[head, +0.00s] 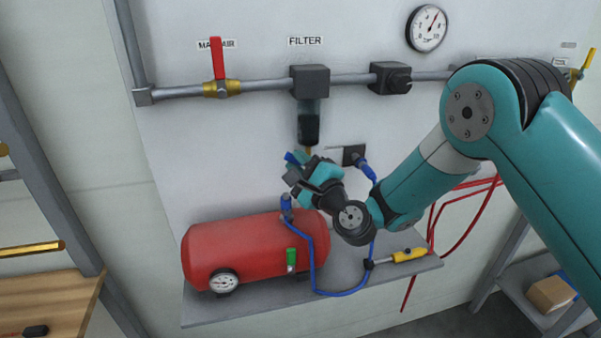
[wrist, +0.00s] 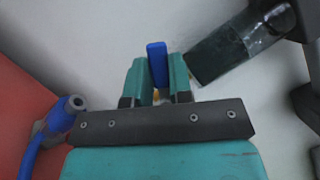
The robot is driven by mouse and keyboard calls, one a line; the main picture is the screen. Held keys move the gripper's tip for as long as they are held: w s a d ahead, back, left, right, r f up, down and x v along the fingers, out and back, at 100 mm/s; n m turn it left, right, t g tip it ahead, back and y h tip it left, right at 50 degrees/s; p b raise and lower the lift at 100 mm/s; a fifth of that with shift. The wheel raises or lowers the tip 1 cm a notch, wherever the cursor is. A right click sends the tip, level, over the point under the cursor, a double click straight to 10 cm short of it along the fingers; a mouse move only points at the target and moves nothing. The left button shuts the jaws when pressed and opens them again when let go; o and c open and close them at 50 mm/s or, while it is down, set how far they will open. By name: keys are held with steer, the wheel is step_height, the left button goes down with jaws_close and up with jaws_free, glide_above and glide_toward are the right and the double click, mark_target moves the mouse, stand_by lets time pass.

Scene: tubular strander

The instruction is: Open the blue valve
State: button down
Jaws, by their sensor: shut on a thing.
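The blue valve's lever (head: 291,158) shows as a small blue tip past my gripper (head: 308,165), just below the filter bowl. In the wrist view the blue lever (wrist: 157,63) stands between the two teal fingers of my gripper (wrist: 159,78). The fingers are shut on it, one on each side. A little brass shows below the fingers, but most of the valve body is hidden by my gripper.
The dark filter bowl (head: 308,128) hangs close above my gripper; it is also close at right in the wrist view (wrist: 233,45). A red tank (head: 245,248) with a blue hose (head: 313,265) sits below. A red-handled valve (head: 218,58) is on the pipe at upper left.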

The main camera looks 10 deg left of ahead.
steer(key=shift+d+r+m+t, duration=0.15)
steer(key=shift+m+t, duration=0.15)
steer(key=shift+m, duration=0.4)
steer(key=c, duration=1)
jaws_free()
steer(key=shift+w+r, duration=0.1)
